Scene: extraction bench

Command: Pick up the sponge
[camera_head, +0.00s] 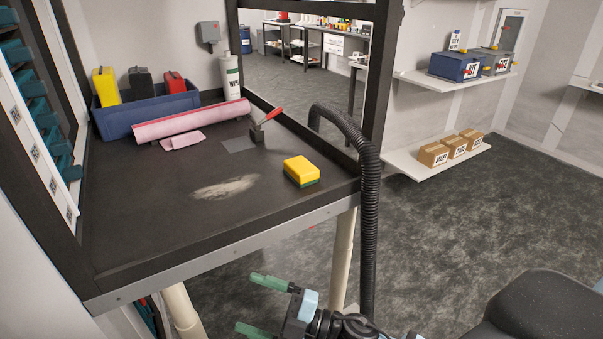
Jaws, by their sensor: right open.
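A yellow sponge (301,169) with a dark green underside lies flat on the dark bench top (145,215), near its right front corner. My right gripper (262,306) has green-tipped fingers spread apart. It is empty, in front of the bench edge and apart from the sponge, at the bottom of the view. My left gripper is not in view.
A pale smear (224,188) marks the bench left of the sponge. A red-handled tool (265,122), a pink roll (190,121), a blue bin (147,112) and a white canister (229,76) stand behind. A black hose (369,200) runs along the right edge.

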